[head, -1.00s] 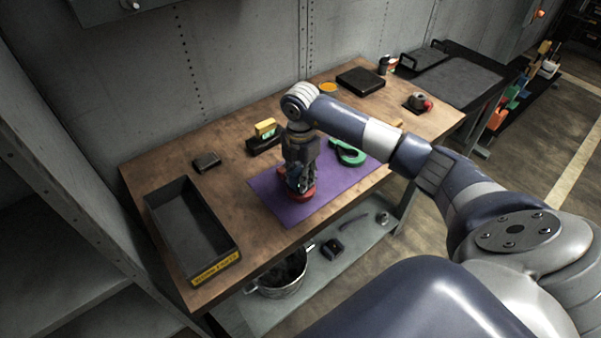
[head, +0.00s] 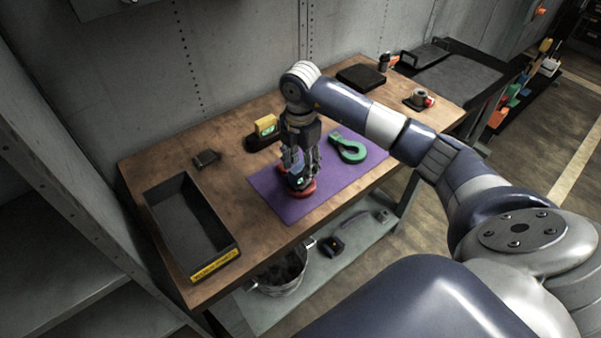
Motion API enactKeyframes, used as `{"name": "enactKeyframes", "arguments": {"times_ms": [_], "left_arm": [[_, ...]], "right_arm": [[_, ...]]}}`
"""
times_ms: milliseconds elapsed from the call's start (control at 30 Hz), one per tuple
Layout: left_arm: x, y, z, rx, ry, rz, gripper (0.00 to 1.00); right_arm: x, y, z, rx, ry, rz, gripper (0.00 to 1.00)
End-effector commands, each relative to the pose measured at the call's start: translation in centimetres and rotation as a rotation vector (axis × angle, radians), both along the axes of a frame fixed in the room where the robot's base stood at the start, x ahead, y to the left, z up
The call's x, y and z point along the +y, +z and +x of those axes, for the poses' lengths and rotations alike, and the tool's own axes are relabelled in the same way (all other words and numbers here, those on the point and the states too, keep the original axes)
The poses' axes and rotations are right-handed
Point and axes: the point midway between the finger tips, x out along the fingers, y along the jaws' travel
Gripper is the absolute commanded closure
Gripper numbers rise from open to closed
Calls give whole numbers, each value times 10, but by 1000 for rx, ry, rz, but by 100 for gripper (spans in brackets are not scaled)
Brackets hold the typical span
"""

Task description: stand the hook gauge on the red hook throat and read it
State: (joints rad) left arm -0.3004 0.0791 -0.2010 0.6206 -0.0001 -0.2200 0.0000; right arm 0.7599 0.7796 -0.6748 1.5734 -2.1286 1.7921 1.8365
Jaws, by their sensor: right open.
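The red hook (head: 304,193) lies on the purple mat (head: 273,188), mostly hidden under my right gripper. My right gripper (head: 301,180) points down over it, with its fingers open. A small dark thing with a pale lit spot (head: 299,181) shows between the fingers, at the hook; it may be the hook gauge, but it is too small and covered to tell or to read. A green hook (head: 348,150) lies on the mat to the right, clear of the gripper. My left gripper is out of view.
A yellow block with a green face (head: 266,125) sits in a black holder behind the mat. A black tray (head: 238,246) stands at the bench's left end. A small dark block (head: 206,158) and a black slab (head: 361,77) lie farther back. Bare wood lies between tray and mat.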

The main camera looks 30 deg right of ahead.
Motion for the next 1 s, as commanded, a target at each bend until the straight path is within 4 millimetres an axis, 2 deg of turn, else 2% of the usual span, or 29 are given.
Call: {"name": "enactKeyframes", "arguments": {"times_ms": [33,200,400,600,1000], "left_arm": [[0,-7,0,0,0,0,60],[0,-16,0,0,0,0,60],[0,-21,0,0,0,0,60],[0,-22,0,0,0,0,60],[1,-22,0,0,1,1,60]], "right_arm": [[-1,10,2,-7,1,-1,52],[0,48,2,-7,1,0,52],[0,77,1,-3,-1,1,52],[0,87,0,0,0,1,52],[0,87,0,0,0,1,52]]}}
